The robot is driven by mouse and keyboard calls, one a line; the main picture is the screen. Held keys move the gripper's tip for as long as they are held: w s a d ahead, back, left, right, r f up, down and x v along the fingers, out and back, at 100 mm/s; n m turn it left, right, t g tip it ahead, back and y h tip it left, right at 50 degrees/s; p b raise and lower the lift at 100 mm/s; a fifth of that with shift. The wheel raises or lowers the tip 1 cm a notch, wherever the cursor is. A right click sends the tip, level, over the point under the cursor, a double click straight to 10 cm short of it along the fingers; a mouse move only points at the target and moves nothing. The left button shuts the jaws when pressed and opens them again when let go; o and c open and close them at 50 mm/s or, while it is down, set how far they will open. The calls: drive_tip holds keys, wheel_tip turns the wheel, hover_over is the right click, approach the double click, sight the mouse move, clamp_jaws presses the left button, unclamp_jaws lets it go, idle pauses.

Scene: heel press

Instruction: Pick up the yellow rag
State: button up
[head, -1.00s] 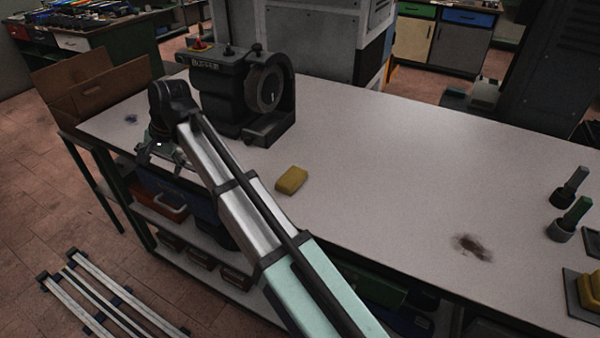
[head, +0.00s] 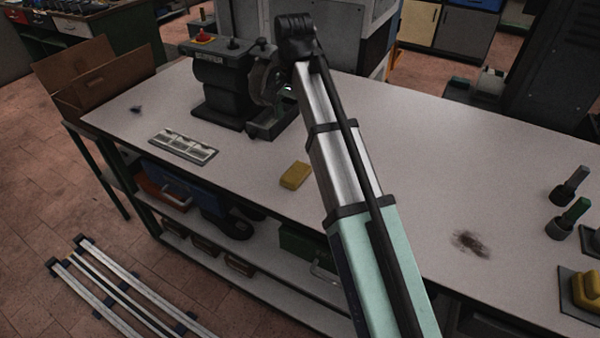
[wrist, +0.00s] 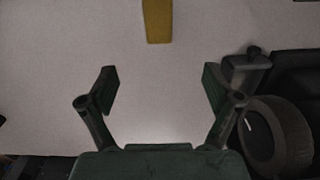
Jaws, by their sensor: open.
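The yellow rag (head: 295,175), a small folded block shape, lies flat on the bench top near its front edge, left of my arm in the head view. In the wrist view the yellow rag (wrist: 158,20) shows at the top edge, partly cut off, beyond the fingertips and roughly centred between them. My gripper (wrist: 160,88) is open with its two fingers spread and nothing between them. It is apart from the rag. In the head view my gripper is mostly hidden behind my wrist, near the buffer.
The buffer (head: 225,90) stands at the back left of the bench (head: 420,150); its wheel (wrist: 275,135) is close to my right finger in the wrist view. A slotted tray (head: 183,146) lies at the front left. Another yellow item (head: 587,291) is at the right edge.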

drive_tip(key=p, duration=0.3)
hover_over(296, 171)
drive_tip(key=f, duration=1.2)
drive_tip(key=shift+w, duration=0.2)
drive_tip(key=shift+s+f+p, duration=0.15)
drive_tip(key=shift+f+p, duration=0.3)
drive_tip(key=shift+f, duration=0.5)
drive_tip(key=shift+s+f+p, duration=0.1)
drive_tip(key=shift+f+p, duration=0.35)
drive_tip(key=shift+f, duration=1.2)
drive_tip(key=c, duration=1.1)
